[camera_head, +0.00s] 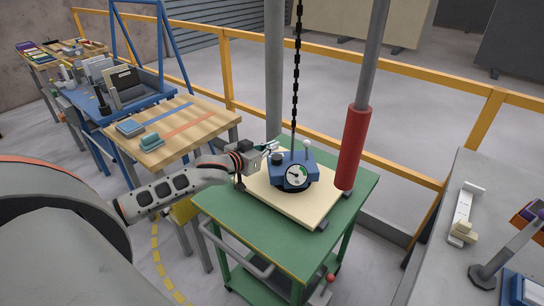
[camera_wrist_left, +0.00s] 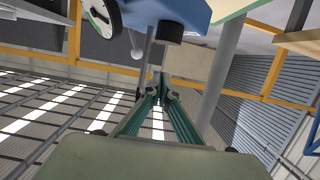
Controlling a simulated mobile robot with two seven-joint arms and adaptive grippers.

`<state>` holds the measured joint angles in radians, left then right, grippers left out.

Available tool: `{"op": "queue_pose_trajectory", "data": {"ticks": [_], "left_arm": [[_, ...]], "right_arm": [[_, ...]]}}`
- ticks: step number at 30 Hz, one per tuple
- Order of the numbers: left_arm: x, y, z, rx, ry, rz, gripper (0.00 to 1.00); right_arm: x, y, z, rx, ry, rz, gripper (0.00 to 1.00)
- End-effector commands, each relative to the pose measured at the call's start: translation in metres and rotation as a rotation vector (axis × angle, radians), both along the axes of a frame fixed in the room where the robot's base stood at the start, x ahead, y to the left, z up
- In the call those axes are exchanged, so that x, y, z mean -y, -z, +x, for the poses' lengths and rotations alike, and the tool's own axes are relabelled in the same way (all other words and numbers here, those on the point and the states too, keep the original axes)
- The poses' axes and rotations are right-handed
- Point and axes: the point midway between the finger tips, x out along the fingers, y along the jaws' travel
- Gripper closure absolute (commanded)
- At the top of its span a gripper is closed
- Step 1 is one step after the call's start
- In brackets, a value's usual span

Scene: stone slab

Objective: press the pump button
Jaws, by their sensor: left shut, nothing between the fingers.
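A blue vacuum lifter body (camera_head: 292,176) with a round white gauge (camera_head: 296,174) sits on a cream slab (camera_head: 310,205). A short black knob (camera_head: 277,158), which looks like the pump button, stands up from its left side. A white-tipped lever (camera_head: 307,147) rises from its top. In the left wrist view the black knob (camera_wrist_left: 170,27) projects from the blue body (camera_wrist_left: 188,10), just beyond the fingertips. My left gripper (camera_head: 272,146) is shut and empty, close above and beside the knob. Contact cannot be told. My right gripper is not in view.
The slab lies on a green cart (camera_head: 238,225). A black chain (camera_head: 296,75) hangs above the lifter, and a red-sleeved post (camera_head: 353,148) stands at its right. A wooden-topped bench (camera_head: 190,115) is behind left; a grey table (camera_head: 440,230) is at right.

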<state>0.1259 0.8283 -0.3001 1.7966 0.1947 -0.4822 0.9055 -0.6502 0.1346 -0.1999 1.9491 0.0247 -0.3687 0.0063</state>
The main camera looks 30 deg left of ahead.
Motion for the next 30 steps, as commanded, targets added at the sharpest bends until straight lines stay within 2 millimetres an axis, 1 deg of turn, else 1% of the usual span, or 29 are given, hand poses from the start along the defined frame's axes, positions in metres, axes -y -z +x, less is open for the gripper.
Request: {"op": "queue_pose_trajectory", "data": {"ticks": [1,3,6,9,13,23,30], "left_arm": [[0.0,0.006,0.004,-0.002,-0.001,0.0,1.0],[0.0,0.019,0.002,-0.003,-0.001,-0.001,1.0],[0.0,0.03,0.002,-0.002,-0.001,-0.002,1.0],[0.0,0.037,0.002,-0.002,-0.001,-0.001,1.0],[0.0,0.041,0.002,-0.001,0.0,-0.002,1.0],[0.0,0.042,0.002,-0.001,0.0,-0.001,1.0],[0.0,0.059,0.001,-0.003,-0.002,-0.002,1.0]], "right_arm": [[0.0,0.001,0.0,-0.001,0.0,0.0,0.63],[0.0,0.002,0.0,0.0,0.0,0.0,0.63],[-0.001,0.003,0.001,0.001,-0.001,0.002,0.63],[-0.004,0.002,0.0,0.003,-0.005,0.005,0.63],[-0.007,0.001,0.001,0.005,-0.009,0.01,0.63],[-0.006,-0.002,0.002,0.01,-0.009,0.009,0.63],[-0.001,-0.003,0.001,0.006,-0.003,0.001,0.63]]}}
